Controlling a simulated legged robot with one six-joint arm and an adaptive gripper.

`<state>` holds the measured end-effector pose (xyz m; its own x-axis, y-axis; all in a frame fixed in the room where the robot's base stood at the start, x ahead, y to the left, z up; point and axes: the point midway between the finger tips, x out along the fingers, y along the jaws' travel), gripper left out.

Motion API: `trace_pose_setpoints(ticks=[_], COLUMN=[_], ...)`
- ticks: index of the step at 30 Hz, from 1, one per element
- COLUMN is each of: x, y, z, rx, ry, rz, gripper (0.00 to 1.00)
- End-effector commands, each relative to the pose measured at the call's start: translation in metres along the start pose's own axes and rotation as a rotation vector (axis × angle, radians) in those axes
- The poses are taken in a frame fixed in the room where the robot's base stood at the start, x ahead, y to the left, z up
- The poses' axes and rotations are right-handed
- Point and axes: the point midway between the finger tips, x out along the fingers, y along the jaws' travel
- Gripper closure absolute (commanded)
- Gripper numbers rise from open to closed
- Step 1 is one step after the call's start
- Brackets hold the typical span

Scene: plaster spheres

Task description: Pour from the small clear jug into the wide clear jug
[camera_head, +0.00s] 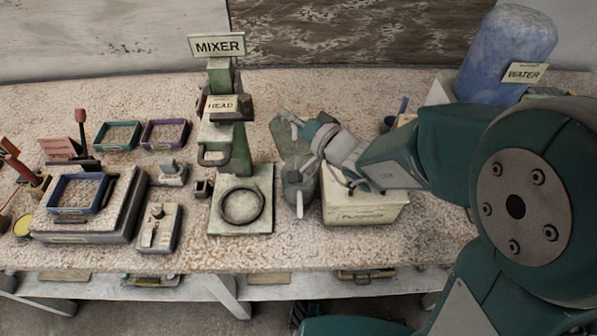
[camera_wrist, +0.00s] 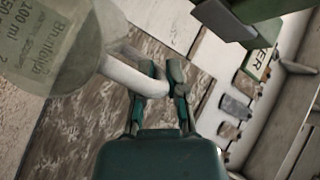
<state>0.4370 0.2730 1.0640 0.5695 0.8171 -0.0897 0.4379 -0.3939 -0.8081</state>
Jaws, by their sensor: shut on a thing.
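The small clear jug (camera_head: 287,128) is in the air right of the mixer, tilted. In the wrist view the small clear jug (camera_wrist: 45,45) shows printed volume marks and a pale handle (camera_wrist: 125,72). My gripper (camera_wrist: 163,88) is shut on that handle; in the head view my gripper (camera_head: 318,140) is right beside the jug. The wide clear jug (camera_head: 298,188) stands on the bench below the held jug, its pale handle toward the front. Its rim is partly hidden, and I cannot tell whether anything flows between the jugs.
The green mixer (camera_head: 226,130) stands close on the left, with a ring on its base plate. A cream box (camera_head: 362,208) stands close on the right under my arm. A blue water container (camera_head: 507,50) is at the back right. Coloured trays and a scale (camera_head: 85,222) are at left.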

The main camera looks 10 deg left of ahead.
Motion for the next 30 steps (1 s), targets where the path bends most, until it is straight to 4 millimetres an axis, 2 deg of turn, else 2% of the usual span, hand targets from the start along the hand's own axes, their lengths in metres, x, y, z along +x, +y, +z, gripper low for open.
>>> trace_pose_setpoints(ticks=[13, 21, 30], x=[0.000, -0.009, -0.010], y=[0.000, -0.002, -0.003], z=[0.000, 0.003, 0.002], rx=[-0.001, -0.027, -0.031], ry=[0.002, 0.045, 0.051], rz=[-0.002, -0.058, -0.067], gripper=[1.00, 1.00, 1.00])
